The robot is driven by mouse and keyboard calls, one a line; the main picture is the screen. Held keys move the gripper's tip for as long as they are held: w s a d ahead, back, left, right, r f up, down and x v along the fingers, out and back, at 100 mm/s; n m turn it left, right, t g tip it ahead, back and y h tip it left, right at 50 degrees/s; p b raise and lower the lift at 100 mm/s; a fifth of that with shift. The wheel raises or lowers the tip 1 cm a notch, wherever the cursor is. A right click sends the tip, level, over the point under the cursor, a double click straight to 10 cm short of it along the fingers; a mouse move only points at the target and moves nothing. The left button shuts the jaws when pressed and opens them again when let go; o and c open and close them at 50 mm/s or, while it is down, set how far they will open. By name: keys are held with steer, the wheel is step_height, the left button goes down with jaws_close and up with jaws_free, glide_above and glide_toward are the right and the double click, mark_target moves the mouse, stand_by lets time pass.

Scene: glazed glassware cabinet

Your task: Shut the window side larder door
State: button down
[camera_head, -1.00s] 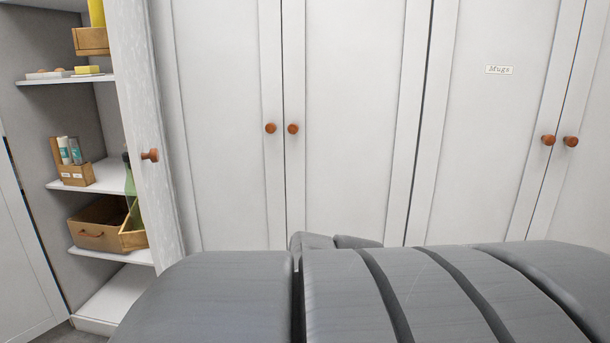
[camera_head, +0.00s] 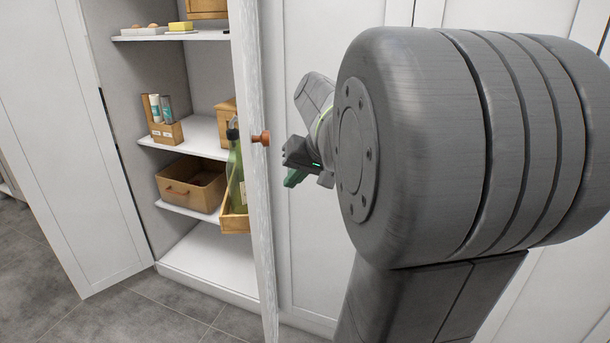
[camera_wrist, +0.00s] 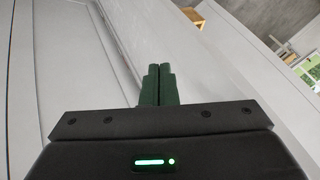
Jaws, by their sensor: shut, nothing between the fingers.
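The larder (camera_head: 210,268) stands open with two white doors swung out. Its right-hand door (camera_head: 248,215) is seen nearly edge-on, with a copper-coloured knob (camera_head: 261,137). Its left-hand door (camera_head: 75,160) is swung wide to the left. I cannot tell for sure which is the window side one. My gripper (camera_head: 294,178) is just right of the right-hand door, on its outer side, with dark green fingers shut and empty. The fingers (camera_wrist: 158,70) also show in the wrist view, before a pale panel. I cannot tell whether they touch it.
Inside are a wooden drawer (camera_head: 192,185), a green bottle (camera_head: 236,178) in a crate (camera_head: 236,219) near the right-hand door, and a small wooden rack (camera_head: 166,130). Closed white doors stand behind my arm. Grey tiled floor (camera_head: 120,315) is clear in front.

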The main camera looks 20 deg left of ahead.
mark_target(257, 199)
steer(key=a+f, duration=0.1)
steer(key=a, duration=0.1)
steer(key=a+f+p, duration=0.1)
steer(key=a, duration=0.1)
steer(key=a+f, duration=0.1)
steer(key=a, duration=0.1)
steer(key=shift+s+a+f, duration=0.15)
steer(key=shift+s+f, duration=0.1)
steer(key=shift+f, duration=0.05)
steer(key=shift+s+a, duration=0.1)
steer(key=shift+a, duration=0.05)
